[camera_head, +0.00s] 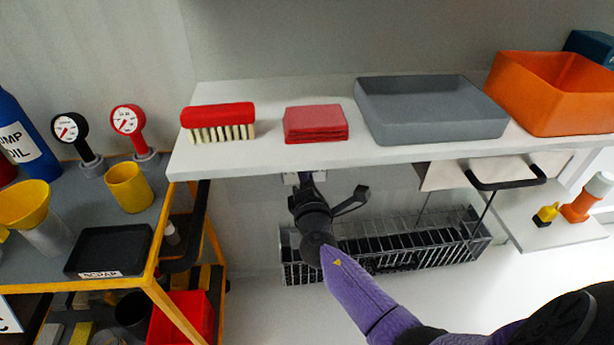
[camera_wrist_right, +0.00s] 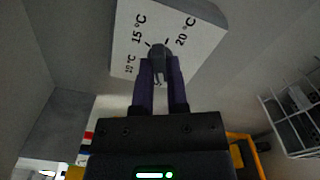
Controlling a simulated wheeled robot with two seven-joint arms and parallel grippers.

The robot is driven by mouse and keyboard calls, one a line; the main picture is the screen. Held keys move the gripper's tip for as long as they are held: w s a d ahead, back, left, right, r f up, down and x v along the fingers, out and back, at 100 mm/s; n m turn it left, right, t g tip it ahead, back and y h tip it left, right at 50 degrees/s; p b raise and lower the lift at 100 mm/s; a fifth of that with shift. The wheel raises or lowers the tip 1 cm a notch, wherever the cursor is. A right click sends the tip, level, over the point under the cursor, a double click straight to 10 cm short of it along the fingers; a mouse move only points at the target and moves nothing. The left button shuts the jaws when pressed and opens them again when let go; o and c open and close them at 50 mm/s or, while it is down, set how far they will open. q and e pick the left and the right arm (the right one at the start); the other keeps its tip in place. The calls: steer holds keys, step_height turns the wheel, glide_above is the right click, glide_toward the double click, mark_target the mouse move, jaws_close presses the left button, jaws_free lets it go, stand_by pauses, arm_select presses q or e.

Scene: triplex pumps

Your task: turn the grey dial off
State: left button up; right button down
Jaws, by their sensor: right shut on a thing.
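In the right wrist view, the grey dial (camera_wrist_right: 159,49) sits on a white panel (camera_wrist_right: 205,30) printed with 10 °C, 15 °C and 20 °C marks. My right gripper (camera_wrist_right: 161,66) is shut on the dial, with one purple finger on each side of it. The fingers cover part of the dial, and I cannot tell its exact setting. In the head view, my right gripper (camera_head: 306,180) reaches up just under the front edge of the white shelf, which hides the dial. My left gripper is not in view.
The white shelf (camera_head: 400,156) above holds a red brush (camera_head: 218,122), red cloths (camera_head: 315,124), a grey tray (camera_head: 430,112) and an orange bin (camera_head: 552,92). A wire basket (camera_head: 410,240) hangs behind my right arm. A yellow-framed cart (camera_head: 180,325) stands left.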

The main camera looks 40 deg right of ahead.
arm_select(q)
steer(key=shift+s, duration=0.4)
arm_select(e)
steer(key=shift+n, duration=0.8)
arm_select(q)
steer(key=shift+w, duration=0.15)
arm_select(e)
steer(key=shift+f, duration=0.1)
steer(key=c, duration=0.7)
jaws_free()
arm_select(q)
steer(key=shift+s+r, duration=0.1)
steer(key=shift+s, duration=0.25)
arm_select(e)
steer(key=shift+o, duration=0.3)
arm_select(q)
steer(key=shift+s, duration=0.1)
